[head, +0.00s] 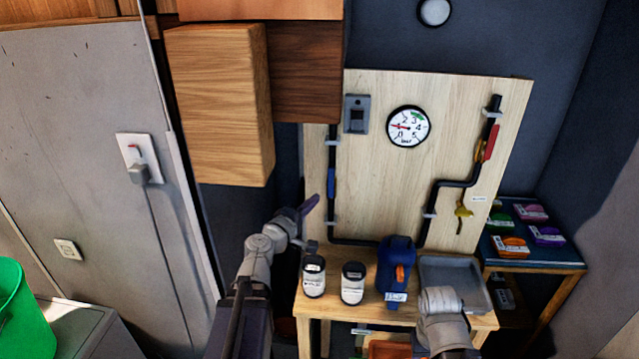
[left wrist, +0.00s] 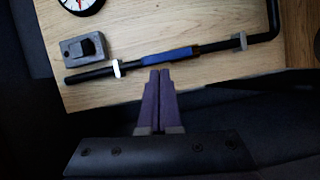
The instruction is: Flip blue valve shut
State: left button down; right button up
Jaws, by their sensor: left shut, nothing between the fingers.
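The blue valve handle (head: 331,182) is on the black vertical pipe at the left side of the wooden board. It lies along the pipe. In the left wrist view the blue handle (left wrist: 168,57) also runs in line with the pipe, just beyond my fingertips. My left gripper (head: 312,201) is shut and empty, to the left of the blue handle. Its two purple fingers (left wrist: 160,73) are pressed together in the left wrist view. I cannot tell whether they touch the handle. My right arm shows at the lower right, but its gripper does not show.
A red handle (head: 490,142) and a yellow valve (head: 463,211) are on the right pipe. A gauge (head: 408,127) and a grey switch box (head: 356,114) are on the board. Bottles, a blue jug (head: 396,268) and a grey tray (head: 455,268) stand on the bench below. A wooden cabinet (head: 220,104) hangs at upper left.

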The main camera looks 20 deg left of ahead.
aim_at(331, 182)
pick_arm(q)
jog(key=a+n+y, duration=0.1)
jog(key=a, duration=0.1)
jog(key=a+n, duration=0.1)
jog(key=s+a+r+n+t+y, duration=0.1)
jog(key=a, duration=0.1)
jog(key=shift+a+y, duration=0.3)
jog(key=shift+a, duration=0.05)
jog(key=shift+w, duration=0.1)
jog(key=w+d, duration=0.3)
jog(key=w, duration=0.8)
jog(key=shift+d, duration=0.35)
jog(key=shift+w+d+r+m, duration=0.1)
jog(key=shift+d+m, duration=0.1)
jog(key=shift+m, duration=0.2)
